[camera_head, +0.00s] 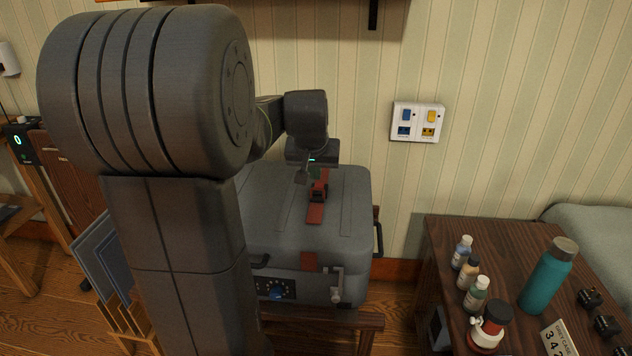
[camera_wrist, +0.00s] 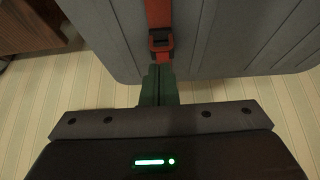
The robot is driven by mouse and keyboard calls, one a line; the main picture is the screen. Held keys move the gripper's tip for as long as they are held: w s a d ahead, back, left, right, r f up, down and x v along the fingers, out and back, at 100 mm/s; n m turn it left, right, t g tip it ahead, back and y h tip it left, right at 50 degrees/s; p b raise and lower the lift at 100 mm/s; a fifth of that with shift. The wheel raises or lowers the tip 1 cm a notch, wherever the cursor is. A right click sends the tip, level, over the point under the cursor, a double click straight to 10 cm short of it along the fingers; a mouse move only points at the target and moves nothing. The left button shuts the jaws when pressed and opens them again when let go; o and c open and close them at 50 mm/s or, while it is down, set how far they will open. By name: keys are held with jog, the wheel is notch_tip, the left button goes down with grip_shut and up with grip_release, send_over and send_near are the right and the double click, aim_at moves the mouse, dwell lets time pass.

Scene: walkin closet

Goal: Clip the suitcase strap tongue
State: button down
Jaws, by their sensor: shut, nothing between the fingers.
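The grey suitcase (camera_head: 345,215) lies flat, and its ribbed shell fills the top of the wrist view (camera_wrist: 230,35). In the head view my gripper (camera_head: 315,174) is over the strap. The tongue cannot be told apart from the buckle.
A dark wooden table (camera_head: 445,265) on the right holds several small bottles, a teal flask (camera_head: 548,276) and a red-and-white jar (camera_head: 489,326). A wall panel (camera_head: 417,122) with switches is behind. A wooden rack (camera_head: 125,315) with blue panels stands at left.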

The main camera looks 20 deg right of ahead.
aim_at(317, 189)
jog(key=b+x, duration=0.1)
jog(key=x, duration=0.6)
jog(key=shift+w+d+b, duration=0.2)
jog(key=shift+w+b, duration=0.15)
jog(key=shift+b, duration=0.05)
jog(key=shift+w+d+f, duration=0.15)
jog(key=shift+w+f, duration=0.05)
jog(key=shift+w+d+f+p, duration=0.25)
jog(key=shift+w+p, duration=0.05)
jog(key=shift+w, duration=0.15)
